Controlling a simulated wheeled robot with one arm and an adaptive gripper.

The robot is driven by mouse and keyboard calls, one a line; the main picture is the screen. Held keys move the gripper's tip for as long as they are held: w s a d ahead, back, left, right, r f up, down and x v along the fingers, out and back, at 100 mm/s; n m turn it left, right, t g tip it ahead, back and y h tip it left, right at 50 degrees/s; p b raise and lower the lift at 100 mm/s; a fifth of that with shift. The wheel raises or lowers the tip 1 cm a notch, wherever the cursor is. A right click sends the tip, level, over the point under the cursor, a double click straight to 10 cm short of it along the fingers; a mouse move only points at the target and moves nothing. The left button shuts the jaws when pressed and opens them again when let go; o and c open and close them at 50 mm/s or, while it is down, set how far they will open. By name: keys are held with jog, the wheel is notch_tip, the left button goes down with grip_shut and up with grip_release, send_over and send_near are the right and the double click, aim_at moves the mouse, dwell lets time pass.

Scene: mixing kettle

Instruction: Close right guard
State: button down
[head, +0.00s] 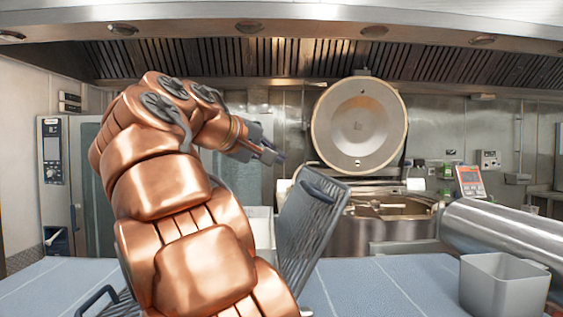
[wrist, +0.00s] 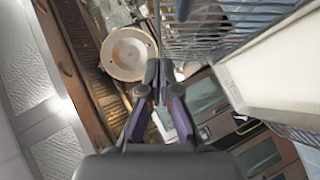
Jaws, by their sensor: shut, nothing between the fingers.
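A grey barred guard (head: 312,225) stands steeply tilted in the middle of the head view, in front of the kettle (head: 385,240); I take it as the right guard. Part of it is hidden behind my arm. Grey bars, apparently of a guard (wrist: 225,35), also show at the top of the wrist view. Another grey frame (head: 103,298) shows low at the left, mostly hidden by my arm. My gripper (head: 273,156) is shut and empty, up and left of the standing guard's top edge. Its closed fingers (wrist: 158,78) show in the wrist view.
The kettle's round lid (head: 358,125) is raised at the back. A grey bin (head: 503,283) and a large metal cylinder (head: 505,235) are at the right. A blue surface (head: 385,285) spans the front. A vented hood is overhead.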

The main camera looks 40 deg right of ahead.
jog(key=p, duration=0.1)
send_near(322, 177)
jog(key=w+d, duration=0.3)
jog(key=d, duration=0.1)
jog(key=shift+s+d+f+p, duration=0.5)
jog(key=shift+s+d+f, duration=0.35)
jog(key=shift+s+d, duration=0.05)
